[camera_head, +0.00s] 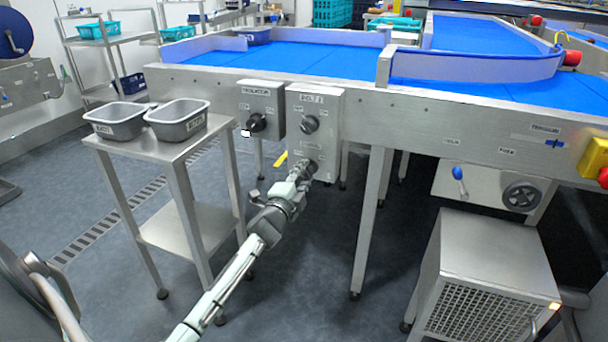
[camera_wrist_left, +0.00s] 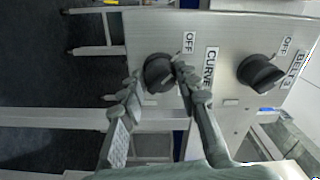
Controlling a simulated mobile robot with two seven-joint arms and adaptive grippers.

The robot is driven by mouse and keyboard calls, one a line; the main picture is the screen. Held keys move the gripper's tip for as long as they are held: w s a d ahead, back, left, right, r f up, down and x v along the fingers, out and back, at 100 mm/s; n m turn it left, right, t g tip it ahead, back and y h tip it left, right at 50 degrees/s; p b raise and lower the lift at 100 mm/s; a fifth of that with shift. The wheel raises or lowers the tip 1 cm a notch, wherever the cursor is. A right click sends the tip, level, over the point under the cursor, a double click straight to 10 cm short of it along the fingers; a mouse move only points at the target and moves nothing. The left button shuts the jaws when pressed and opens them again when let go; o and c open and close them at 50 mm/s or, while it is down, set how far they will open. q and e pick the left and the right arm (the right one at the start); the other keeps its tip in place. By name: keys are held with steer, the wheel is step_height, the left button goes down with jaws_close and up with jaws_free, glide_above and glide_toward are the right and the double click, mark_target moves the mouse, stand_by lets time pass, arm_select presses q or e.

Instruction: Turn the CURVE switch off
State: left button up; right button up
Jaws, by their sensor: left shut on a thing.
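The CURVE switch (camera_wrist_left: 160,72) is a dark rotary knob on the grey switch box (camera_head: 333,108), with a CURVE label (camera_wrist_left: 210,67) and an OFF label (camera_wrist_left: 189,42) beside it in the left wrist view. My left gripper (camera_head: 305,169) is at the lower part of the box in the head view and covers most of the knob there. In the left wrist view its two fingers (camera_wrist_left: 158,77) are shut on the knob, one on each side. Which way the knob points is hard to tell. My right gripper is not in view.
A second knob (camera_wrist_left: 261,74), labelled BELT 3 in the wrist view, sits above on the same box. An isolator box (camera_head: 262,95) with a black knob (camera_head: 256,122) is to its left. A steel table (camera_head: 163,152) with two grey tubs stands left. A conveyor leg (camera_head: 370,215) stands right.

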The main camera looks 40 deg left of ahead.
arm_select(q)
steer(key=o, duration=1.2)
steer(key=shift+c, duration=0.2)
steer(key=shift+s, duration=0.1)
steer(key=v, duration=1.2)
steer(key=s+d+f+n+g+p, duration=0.1)
steer(key=s+d+f+n+g, duration=0.1)
steer(key=s+f+n+g, duration=0.4)
steer(key=s+d+f+n+g+p, duration=0.2)
steer(key=s+d+f, duration=0.15)
steer(key=f, duration=0.45)
steer(key=s+d+f+n+g+h, duration=0.1)
steer(key=s+d+f+g, duration=0.1)
steer(key=s, duration=0.3)
steer(key=s+d+f+n+g+h, duration=0.1)
steer(key=s+d+f+g, duration=0.1)
steer(key=s, duration=0.3)
steer(key=s+d+f+n+g+h+p, duration=0.1)
steer(key=s+d+f+g, duration=0.1)
steer(key=s, duration=0.3)
steer(key=shift+d+f, duration=0.45)
steer(key=shift+d, duration=0.4)
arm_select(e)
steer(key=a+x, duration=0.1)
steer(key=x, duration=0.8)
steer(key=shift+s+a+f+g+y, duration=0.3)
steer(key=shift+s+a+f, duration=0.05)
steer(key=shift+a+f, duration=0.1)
